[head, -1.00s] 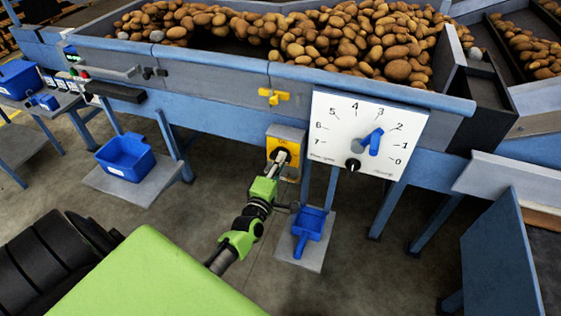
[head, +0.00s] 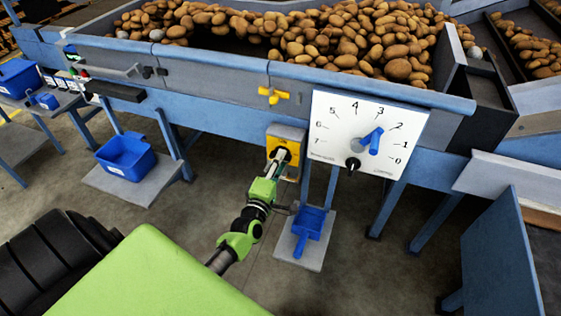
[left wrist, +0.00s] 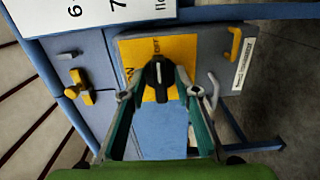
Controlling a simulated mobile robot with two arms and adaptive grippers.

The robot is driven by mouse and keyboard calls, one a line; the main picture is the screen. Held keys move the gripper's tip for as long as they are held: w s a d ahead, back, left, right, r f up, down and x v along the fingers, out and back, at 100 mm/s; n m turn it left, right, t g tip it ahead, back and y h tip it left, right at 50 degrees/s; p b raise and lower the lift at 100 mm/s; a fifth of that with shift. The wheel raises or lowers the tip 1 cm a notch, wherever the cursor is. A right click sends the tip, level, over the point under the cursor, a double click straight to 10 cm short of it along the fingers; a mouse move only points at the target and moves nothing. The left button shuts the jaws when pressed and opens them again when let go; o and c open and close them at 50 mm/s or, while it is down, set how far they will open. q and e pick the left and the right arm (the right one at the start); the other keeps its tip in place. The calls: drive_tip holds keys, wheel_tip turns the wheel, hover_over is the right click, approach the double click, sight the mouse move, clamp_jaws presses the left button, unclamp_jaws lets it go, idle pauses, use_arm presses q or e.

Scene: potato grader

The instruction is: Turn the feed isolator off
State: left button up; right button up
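The feed isolator is a grey box with a yellow plate (head: 294,147) under the hopper's front rail. It also shows in the left wrist view (left wrist: 183,48). Its black knob (left wrist: 158,76) has a pale pointer line running up and down in the left wrist view; lettering beside it is only partly readable. My left gripper (head: 279,155) is at the knob, its tips mostly hiding it in the head view. In the left wrist view its two fingers (left wrist: 160,88) stand apart, one on each side of the knob; firm contact is not clear. My right gripper is out of view.
A white dial panel (head: 340,112) with a blue pointer hangs right of the isolator. A yellow valve handle (head: 273,96) is above it. A blue scoop (head: 308,223) lies on a low board below. Potatoes (head: 350,45) fill the hopper. A blue bin (head: 126,157) stands left.

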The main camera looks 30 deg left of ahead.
use_arm(q)
drive_tip(key=v, duration=1.1)
drive_tip(key=shift+s, duration=0.2)
drive_tip(key=shift+d, duration=0.1)
drive_tip(key=s+d+f+m+g+h, duration=0.1)
drive_tip(key=s+d+f+m+g, duration=0.3)
drive_tip(key=f, duration=0.6)
drive_tip(key=s+d+f+m+g+h, duration=0.2)
drive_tip(key=s+f+m, duration=0.35)
drive_tip(key=f, duration=0.55)
drive_tip(key=s+d+f+m+g+h, duration=0.1)
drive_tip(key=s+d+f+m+g, duration=0.3)
drive_tip(key=f, duration=0.6)
drive_tip(key=s+f+m+g, duration=0.3)
drive_tip(key=s+f+m, duration=0.2)
drive_tip(key=s, duration=0.8)
drive_tip(key=s+f+m+g, duration=0.3)
drive_tip(key=s+f, duration=0.5)
drive_tip(key=s, duration=0.6)
drive_tip(key=shift+d+f+m+g, duration=0.25)
drive_tip(key=shift+d+m+g, duration=0.05)
drive_tip(key=shift+m, duration=0.55)
